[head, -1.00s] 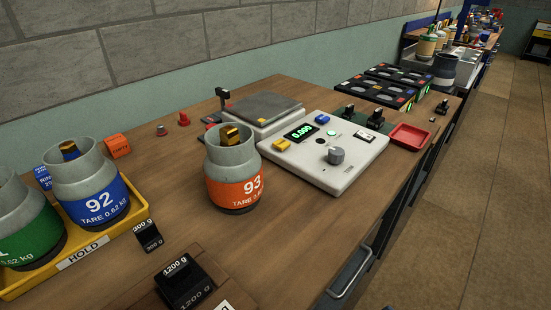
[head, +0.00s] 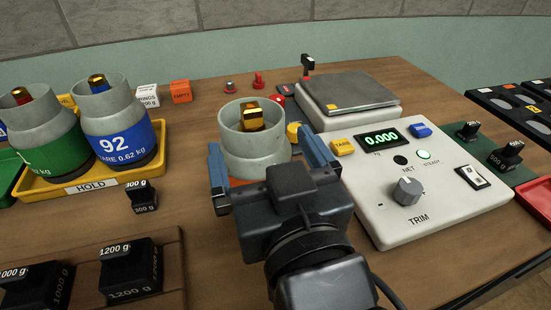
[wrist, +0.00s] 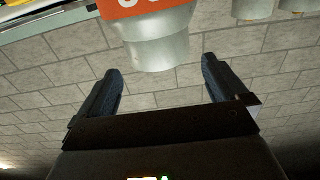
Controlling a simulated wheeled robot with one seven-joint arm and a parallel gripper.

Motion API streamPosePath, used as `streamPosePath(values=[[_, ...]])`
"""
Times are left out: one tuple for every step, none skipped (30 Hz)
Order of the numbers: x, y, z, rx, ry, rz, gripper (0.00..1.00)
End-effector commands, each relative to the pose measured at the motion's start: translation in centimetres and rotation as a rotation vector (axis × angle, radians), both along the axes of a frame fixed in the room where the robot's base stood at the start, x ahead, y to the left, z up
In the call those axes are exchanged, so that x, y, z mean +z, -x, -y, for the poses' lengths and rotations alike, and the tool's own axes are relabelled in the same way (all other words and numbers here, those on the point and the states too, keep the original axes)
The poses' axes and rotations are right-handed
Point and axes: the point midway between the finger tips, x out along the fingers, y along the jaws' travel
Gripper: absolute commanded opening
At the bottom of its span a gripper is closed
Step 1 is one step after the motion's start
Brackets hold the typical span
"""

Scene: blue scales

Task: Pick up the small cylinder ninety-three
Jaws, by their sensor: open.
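The small cylinder ninety-three (head: 252,158) stands upright on the wooden bench, grey with a brass valve on top. Its orange band mostly hides behind my gripper in the head view, and its number cannot be read there. In the wrist view the cylinder (wrist: 160,50) shows its grey collar and orange band ahead of and between the fingertips. My gripper (head: 262,146) is open, with one blue finger towards each side of the cylinder. The wrist view shows gaps between both fingers (wrist: 162,66) and the collar. Contact is not visible.
The white scale console (head: 445,205) is close to the right finger, with the weighing plate (head: 348,92) behind. Cylinder 92 (head: 117,130) and a green-banded one (head: 45,140) stand in the yellow HOLD tray (head: 60,188). Black weights (head: 130,268) sit front left.

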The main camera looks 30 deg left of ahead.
Motion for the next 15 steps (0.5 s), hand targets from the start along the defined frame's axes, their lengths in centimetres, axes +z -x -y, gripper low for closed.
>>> streamPosePath(values=[[0.1, -0.2, -0.4, 0.002, -0.001, -0.001, 1.0], [0.1, -0.4, -0.6, 0.002, -0.001, -0.001, 1.0], [0.1, -0.7, -0.9, 0.002, -0.001, 0.0, 1.0], [0.1, -0.9, -1.2, 0.001, -0.001, -0.001, 1.0], [0.1, -1.2, -1.4, 0.001, -0.001, -0.001, 1.0], [0.1, -1.4, -1.7, 0.001, -0.001, 0.0, 1.0], [0.1, -1.6, -1.9, 0.0, -0.002, -0.001, 1.0], [0.1, -1.8, -2.1, 0.001, -0.001, -0.002, 1.0], [0.0, -2.0, -2.4, 0.001, -0.001, -0.002, 1.0], [0.0, -2.2, -2.6, 0.002, -0.001, -0.002, 1.0], [0.0, -2.5, -3.0, 0.002, -0.001, -0.002, 1.0], [0.0, -3.0, -3.4, 0.001, -0.001, -0.002, 1.0], [-0.1, -3.3, -3.7, 0.001, -0.001, -0.001, 1.0], [-0.1, -3.6, -4.1, 0.001, -0.001, -0.002, 1.0], [-0.1, -4.0, -4.5, 0.001, -0.001, -0.002, 1.0]])
